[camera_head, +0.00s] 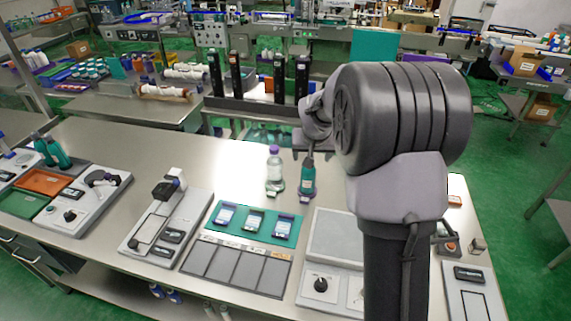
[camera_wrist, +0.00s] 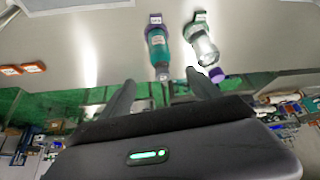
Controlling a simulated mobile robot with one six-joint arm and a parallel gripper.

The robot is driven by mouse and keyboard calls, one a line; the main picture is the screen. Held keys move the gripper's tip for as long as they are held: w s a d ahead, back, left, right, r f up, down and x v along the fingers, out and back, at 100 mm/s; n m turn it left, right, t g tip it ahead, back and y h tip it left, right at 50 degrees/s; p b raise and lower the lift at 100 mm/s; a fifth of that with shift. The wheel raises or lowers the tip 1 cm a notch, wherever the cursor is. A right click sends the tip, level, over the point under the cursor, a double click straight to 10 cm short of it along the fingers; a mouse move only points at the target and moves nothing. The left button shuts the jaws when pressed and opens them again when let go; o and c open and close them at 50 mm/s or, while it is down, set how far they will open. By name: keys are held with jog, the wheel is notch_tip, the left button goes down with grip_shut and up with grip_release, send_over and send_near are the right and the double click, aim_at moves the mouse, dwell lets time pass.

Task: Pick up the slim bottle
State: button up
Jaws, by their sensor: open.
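A slim teal bottle (camera_head: 308,178) with a dark, narrow top stands on the steel table. A clear bottle (camera_head: 274,172) with a purple cap stands just left of it. In the wrist view the teal bottle (camera_wrist: 158,46) points its top toward my gripper (camera_wrist: 160,78). The clear bottle (camera_wrist: 203,46) is to its right, with its cap near the right finger. My gripper is open, with the teal bottle's top roughly between the fingertips. I cannot tell whether they touch it. My arm hides much of the gripper in the head view.
A teal mat (camera_head: 253,223) with several small devices lies in front of the bottles. A grey panel (camera_head: 236,264) is nearer. A grey station (camera_head: 168,225) stands to the left. Dark upright posts (camera_head: 278,78) stand behind the table. The table left of the clear bottle is clear.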

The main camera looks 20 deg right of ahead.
aim_at(308, 172)
jog(key=b+x, duration=0.2)
jog(key=x, duration=0.8)
jog(key=shift+s+d+f, duration=0.1)
jog(key=shift+f, duration=0.15)
jog(key=b+x, duration=0.1)
jog(key=x, duration=0.4)
jog(key=shift+f+b, duration=0.2)
jog(key=shift+b, duration=0.2)
jog(key=shift+r, duration=0.1)
grip_shut()
